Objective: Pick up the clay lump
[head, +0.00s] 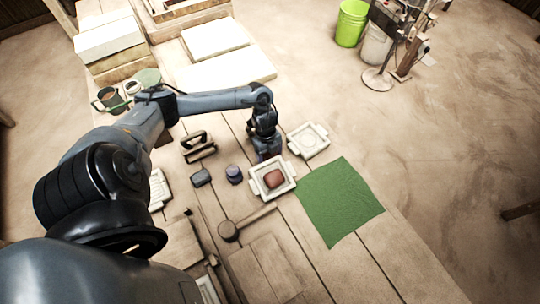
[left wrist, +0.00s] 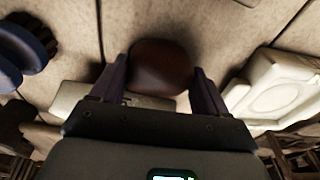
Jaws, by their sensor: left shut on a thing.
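The clay lump (head: 274,179) is a reddish-brown, rounded block. In the head view it shows against the inside of a white square mould (head: 287,188); whether it touches the mould or is above it I cannot tell. My left gripper (head: 269,160) points down right at the lump and partly hides that side. In the left wrist view the lump (left wrist: 160,66) is dark brown and sits between the two fingers of my left gripper (left wrist: 162,82), which is shut on it. My right gripper is not in view.
A second white mould (head: 308,140) stands right of my gripper, and a green cloth (head: 338,200) lies to the lower right. A dark blue round object (head: 234,174), a grey block (head: 201,177) and a mallet (head: 230,231) lie to the left.

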